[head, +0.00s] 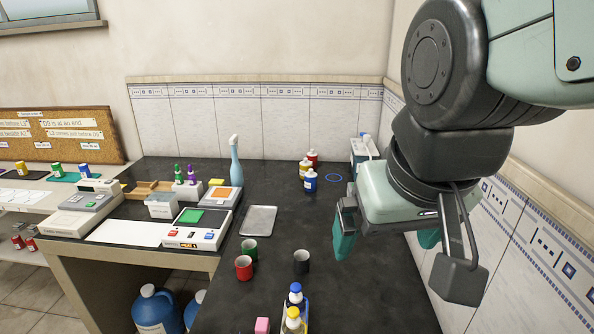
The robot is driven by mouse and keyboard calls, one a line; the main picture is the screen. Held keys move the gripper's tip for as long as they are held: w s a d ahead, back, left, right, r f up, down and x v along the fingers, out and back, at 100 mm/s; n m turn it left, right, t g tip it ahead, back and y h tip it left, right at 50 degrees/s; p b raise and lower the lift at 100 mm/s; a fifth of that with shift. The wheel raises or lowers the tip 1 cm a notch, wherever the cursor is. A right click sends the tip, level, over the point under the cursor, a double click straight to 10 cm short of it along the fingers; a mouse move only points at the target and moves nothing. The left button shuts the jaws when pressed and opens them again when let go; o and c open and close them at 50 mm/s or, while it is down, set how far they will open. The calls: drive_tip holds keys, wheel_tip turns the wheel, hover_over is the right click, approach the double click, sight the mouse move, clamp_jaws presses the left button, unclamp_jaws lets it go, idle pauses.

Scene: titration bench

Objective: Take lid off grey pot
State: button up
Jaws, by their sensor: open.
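A small dark grey pot (301,262) stands upright on the black bench top, left of my gripper.
A red pot (243,267) and a green pot (249,249) stand left of the grey one. Bottles with blue and yellow caps (294,308) stand in front. A metal tray (258,221) lies behind. Coloured bottles (310,180) stand farther back. The bench centre is clear.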

drive_tip(key=w+a+f+n+g, duration=0.2)
drive_tip(key=w+a+f+n, duration=0.1)
drive_tip(key=a+f, duration=0.45)
drive_tip(key=w+a+f+n+g, duration=0.1)
drive_tip(key=w+a+f+n, duration=0.2)
drive_tip(key=a+f, duration=0.45)
drive_tip(key=s+a+f+n, duration=0.1)
drive_tip(key=a+f, duration=0.3)
drive_tip(key=f, duration=0.1)
drive_tip(key=s+a+f+n+g, duration=0.1)
drive_tip(key=s+a+f, duration=0.1)
drive_tip(key=a+f, duration=0.2)
drive_tip(key=s+a+f+n, duration=0.1)
drive_tip(key=s+a+f, duration=0.1)
drive_tip(key=a+f, duration=0.2)
drive_tip(key=shift+s+a+f+g+h, duration=0.1)
drive_tip(key=shift+f+g+h, duration=0.1)
drive_tip(key=shift+f, duration=0.7)
drive_tip(key=shift+s+a+f+g+h, duration=0.1)
drive_tip(key=shift+f+g, duration=0.1)
drive_tip(key=shift+f, duration=0.7)
drive_tip(key=shift+d+f, duration=0.1)
drive_tip(key=shift+f, duration=2.7)
drive_tip(key=shift+c, duration=0.2)
drive_tip(key=c, duration=0.7)
